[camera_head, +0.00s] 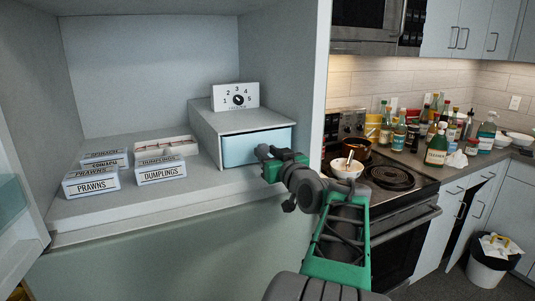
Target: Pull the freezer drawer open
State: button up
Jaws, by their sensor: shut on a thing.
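The freezer drawer (240,150) has a pale blue front and sits in a white housing (228,120) on the freezer shelf. Its front looks about level with the housing's front edge; I cannot tell whether a small gap is there. My green and black gripper (268,155) reaches in from the lower right and is shut on the drawer at the right part of its front. The fingertips and the gripped part are mostly hidden behind the gripper body.
Boxes of prawns (91,183) and dumplings (161,173) lie left of the housing. A dial (236,96) stands above it. The freezer side wall (306,90) is close on the right, and the open door (15,210) is at left. Beyond is a coil stove (390,180).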

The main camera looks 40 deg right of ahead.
grip_shut()
dwell(0.8)
